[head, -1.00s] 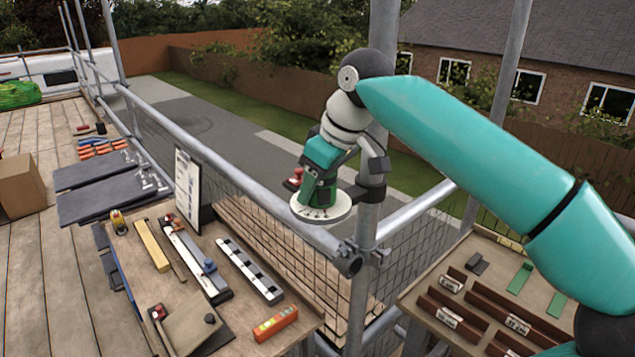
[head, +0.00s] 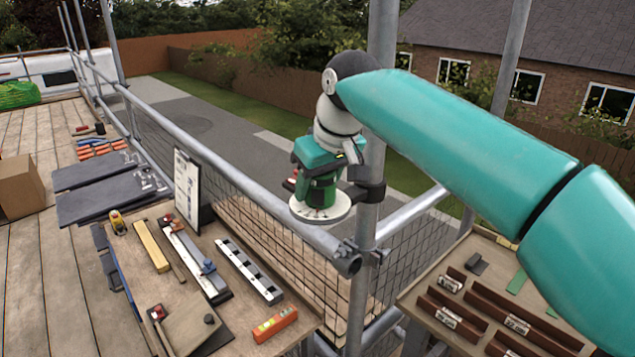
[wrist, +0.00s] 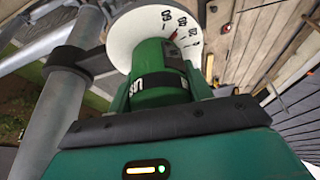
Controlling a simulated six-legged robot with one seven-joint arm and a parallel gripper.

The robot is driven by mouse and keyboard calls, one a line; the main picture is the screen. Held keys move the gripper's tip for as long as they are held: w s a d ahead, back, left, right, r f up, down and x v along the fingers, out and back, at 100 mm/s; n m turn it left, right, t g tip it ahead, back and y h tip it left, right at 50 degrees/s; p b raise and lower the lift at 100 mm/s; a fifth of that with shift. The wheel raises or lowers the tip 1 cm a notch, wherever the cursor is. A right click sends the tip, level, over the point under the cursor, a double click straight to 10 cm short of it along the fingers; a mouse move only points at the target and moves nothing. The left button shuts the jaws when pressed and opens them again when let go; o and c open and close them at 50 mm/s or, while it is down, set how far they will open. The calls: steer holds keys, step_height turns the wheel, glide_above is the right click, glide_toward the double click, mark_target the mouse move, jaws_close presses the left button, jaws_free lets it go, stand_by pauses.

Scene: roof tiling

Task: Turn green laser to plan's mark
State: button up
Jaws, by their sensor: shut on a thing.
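The green laser (head: 318,190) stands on a round white dial plate (head: 334,212) fixed by a dark clamp to the scaffold post. My gripper (head: 322,166) is above it, pointing down, with its jaws shut on the laser's body. In the wrist view the green laser (wrist: 158,80) sits between the jaws, with the white dial (wrist: 140,32) beyond it. Printed numbers and a red mark show near the dial's edge; part of the dial is hidden by the laser. The plan board (head: 187,184) stands upright at the bench's back edge; its writing is too small to read.
The scaffold post (head: 376,130) and guard rail (head: 240,195) are close beside the laser. A right bench (head: 420,310) holds brown labelled strips.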

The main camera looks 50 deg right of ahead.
steer(key=o, duration=1)
steer(key=shift+r, duration=0.1)
steer(key=v, duration=1.3)
steer(key=shift+s+r, duration=0.25)
steer(key=shift+r, duration=0.05)
steer(key=shift+a, duration=0.1)
